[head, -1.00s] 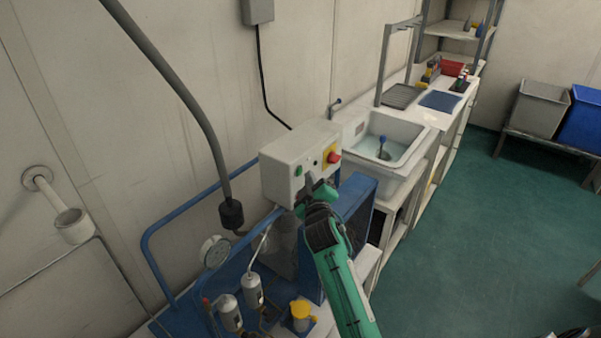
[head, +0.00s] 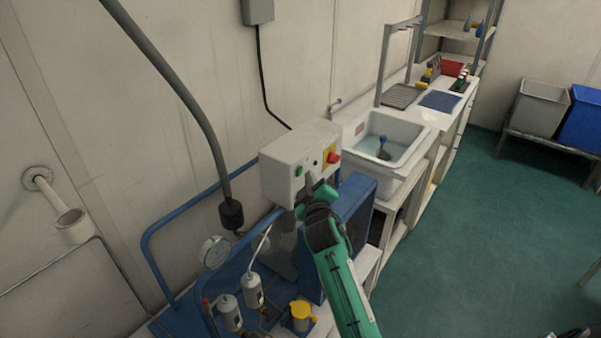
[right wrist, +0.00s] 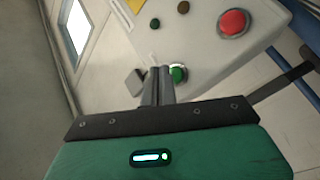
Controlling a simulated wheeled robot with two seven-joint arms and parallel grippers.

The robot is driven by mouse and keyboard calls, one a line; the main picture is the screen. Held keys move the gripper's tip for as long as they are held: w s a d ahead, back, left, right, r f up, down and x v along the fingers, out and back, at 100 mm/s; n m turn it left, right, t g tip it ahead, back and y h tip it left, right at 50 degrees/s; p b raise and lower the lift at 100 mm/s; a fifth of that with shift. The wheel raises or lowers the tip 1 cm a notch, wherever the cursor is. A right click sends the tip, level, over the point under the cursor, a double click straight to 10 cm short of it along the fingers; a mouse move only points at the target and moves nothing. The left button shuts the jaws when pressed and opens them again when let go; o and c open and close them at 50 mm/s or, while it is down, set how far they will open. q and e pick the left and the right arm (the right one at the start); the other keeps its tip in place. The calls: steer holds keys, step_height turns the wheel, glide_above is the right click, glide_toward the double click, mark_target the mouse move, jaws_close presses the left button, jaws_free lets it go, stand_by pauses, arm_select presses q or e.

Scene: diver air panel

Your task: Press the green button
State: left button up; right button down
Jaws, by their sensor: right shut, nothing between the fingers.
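The green button (head: 299,171) is on the front of a pale control box (head: 283,156), left of a red mushroom button on a yellow plate (head: 332,157). In the right wrist view the green button (right wrist: 178,74) shows just right of the fingertips, with the red button (right wrist: 233,22) farther up right. My right gripper (head: 309,180) is shut and empty, in front of the box, just below and right of the green button in the head view. In the right wrist view its closed fingers (right wrist: 157,72) point at the panel close to the button. I cannot tell whether they touch it. My left gripper is not in view.
Below the box stands a blue frame (head: 165,235) with a pressure gauge (head: 214,251), cylinders and a yellow-capped part (head: 301,312). A thick grey hose (head: 190,100) hangs at the left. A sink (head: 385,145) stands behind right. The green floor (head: 480,240) at right is clear.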

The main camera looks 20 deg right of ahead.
steer(key=shift+w, duration=0.1)
stand_by(0.4)
steer(key=shift+w+a, duration=0.25)
steer(key=shift+w, duration=0.05)
